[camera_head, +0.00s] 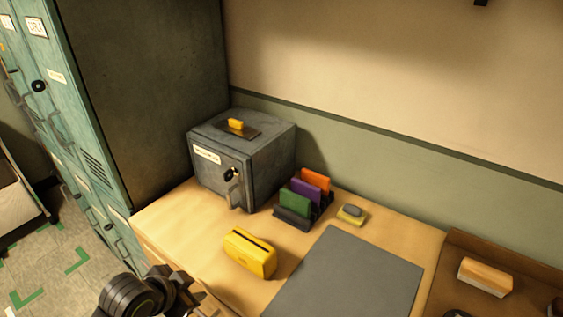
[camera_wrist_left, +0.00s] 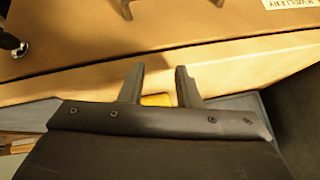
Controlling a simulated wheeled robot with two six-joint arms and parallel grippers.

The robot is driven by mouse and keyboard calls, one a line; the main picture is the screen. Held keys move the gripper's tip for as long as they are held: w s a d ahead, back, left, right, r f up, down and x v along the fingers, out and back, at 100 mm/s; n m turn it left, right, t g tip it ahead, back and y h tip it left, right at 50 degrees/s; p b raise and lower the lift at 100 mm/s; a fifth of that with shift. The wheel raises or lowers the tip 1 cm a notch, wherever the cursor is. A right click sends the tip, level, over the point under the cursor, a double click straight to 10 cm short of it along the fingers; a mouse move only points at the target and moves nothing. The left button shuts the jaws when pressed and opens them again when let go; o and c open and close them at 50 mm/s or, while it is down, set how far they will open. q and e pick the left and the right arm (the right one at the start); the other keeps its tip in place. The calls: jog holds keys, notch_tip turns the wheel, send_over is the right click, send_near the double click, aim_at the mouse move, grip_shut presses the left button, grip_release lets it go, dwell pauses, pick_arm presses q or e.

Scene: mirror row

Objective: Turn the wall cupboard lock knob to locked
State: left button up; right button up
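I cannot pick out a wall cupboard for certain. A grey metal box (camera_head: 265,165) on the desk has a white label, a dark lock knob (camera_head: 232,173) and a handle on its front. In the left wrist view, a tan panel (camera_wrist_left: 200,25) carries a white label reading "JEWELLERY" and a black round knob (camera_wrist_left: 14,42) at the left edge; I cannot tell whether it is the cupboard. My left gripper (camera_wrist_left: 160,88) is open and empty, its fingers apart and clear of the knob. My left arm shows at the bottom left of the head view. My right gripper is not in view.
Teal lockers (camera_head: 65,130) stand at the left. The desk bears a yellow box (camera_head: 250,253), a rack (camera_head: 296,214) with coloured cards, a sponge-like block (camera_head: 352,215) and a grey mat (camera_head: 350,278), which is bare. A brown tray (camera_head: 520,262) at the right holds a wooden block.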

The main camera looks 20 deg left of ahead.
pick_arm(q)
jog(key=w+r+m, duration=0.1)
jog(key=w+r, duration=0.1)
jog(key=w+r+m+h, duration=0.1)
jog(key=w+r+m, duration=0.1)
jog(key=w, duration=0.1)
jog(key=shift+w+d+r+t, duration=0.15)
jog(key=shift+w+r+t, duration=0.1)
jog(key=shift+r+t, duration=0.15)
jog(key=w+r+m+t+h, duration=0.15)
jog(key=w+r+m, duration=0.35)
jog(key=r, duration=0.8)
jog(key=w+r+m+t+h, duration=0.1)
jog(key=w+r+m+h, duration=0.3)
jog(key=r, duration=1)
jog(key=s+r+m+t+h, duration=0.1)
jog(key=s+r+m+h, duration=0.2)
jog(key=r, duration=0.8)
jog(key=s+r+m+t, duration=0.1)
jog(key=s+r+m, duration=0.2)
jog(key=s+r, duration=0.55)
jog(key=s+r+m+t+h, duration=0.1)
jog(key=s+r+m+h, duration=0.15)
jog(key=r, duration=1.15)
jog(key=w+d+y+p, duration=0.1)
jog(key=w+d+p, duration=1)
jog(key=w+d, duration=0.1)
jog(key=shift+w+d+p, duration=0.3)
jog(key=shift+w+p, duration=0.1)
jog(key=shift+w, duration=0.45)
